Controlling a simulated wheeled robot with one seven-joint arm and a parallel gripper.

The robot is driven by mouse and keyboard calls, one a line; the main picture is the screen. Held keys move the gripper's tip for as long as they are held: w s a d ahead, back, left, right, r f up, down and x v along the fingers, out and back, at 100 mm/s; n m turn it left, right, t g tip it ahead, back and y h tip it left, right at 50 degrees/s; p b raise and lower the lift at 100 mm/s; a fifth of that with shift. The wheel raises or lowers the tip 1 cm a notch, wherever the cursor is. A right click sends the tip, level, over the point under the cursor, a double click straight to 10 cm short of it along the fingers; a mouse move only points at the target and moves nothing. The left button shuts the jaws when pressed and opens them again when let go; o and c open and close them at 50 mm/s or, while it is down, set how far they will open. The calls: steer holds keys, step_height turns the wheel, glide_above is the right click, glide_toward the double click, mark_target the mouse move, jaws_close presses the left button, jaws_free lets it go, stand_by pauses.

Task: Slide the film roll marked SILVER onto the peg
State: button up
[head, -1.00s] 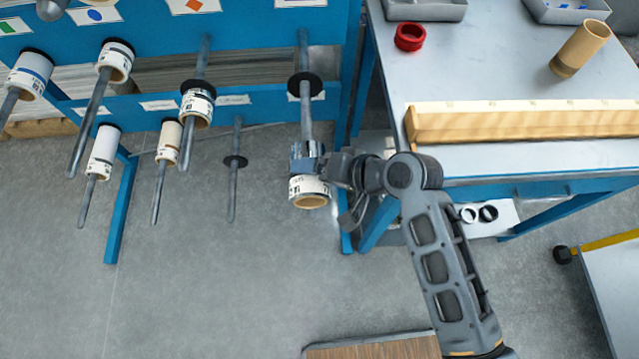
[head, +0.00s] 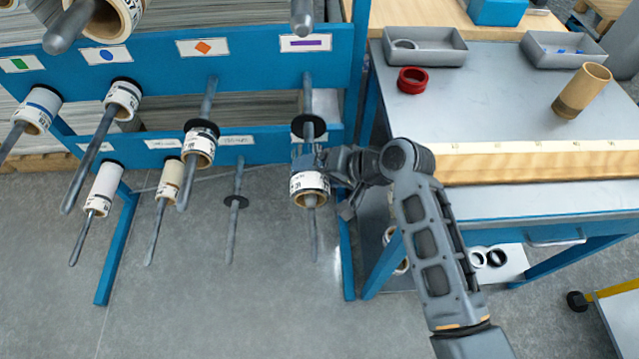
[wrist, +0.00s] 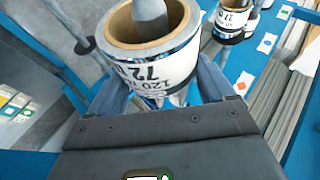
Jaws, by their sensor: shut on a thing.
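The peg's end sticks out below the roll. My gripper (head: 311,165) is shut on the roll from the right side. In the wrist view the roll (wrist: 158,70) is between my fingers, with the peg (wrist: 150,17) inside its core. Its label shows "120" and "72"; no word SILVER can be read. A black collar (head: 308,126) sits higher on the peg, apart from the roll.
Other pegs to the left hold several rolls, such as one with a black flange (head: 199,147). A bare peg (head: 234,215) stands between. The grey workbench (head: 480,110) at right carries a red ring (head: 412,80), a cardboard tube (head: 583,91) and a wooden strip (head: 530,163).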

steer(key=w+b, duration=0.3)
steer(key=w, duration=0.5)
steer(key=shift+d, duration=0.15)
stand_by(0.5)
steer(key=o, duration=1.4)
steer(key=shift+o, duration=0.2)
steer(key=shift+s, duration=0.1)
steer(key=v, duration=0.7)
steer(key=shift+s+d+r, duration=0.15)
steer(key=shift+d+r, duration=0.1)
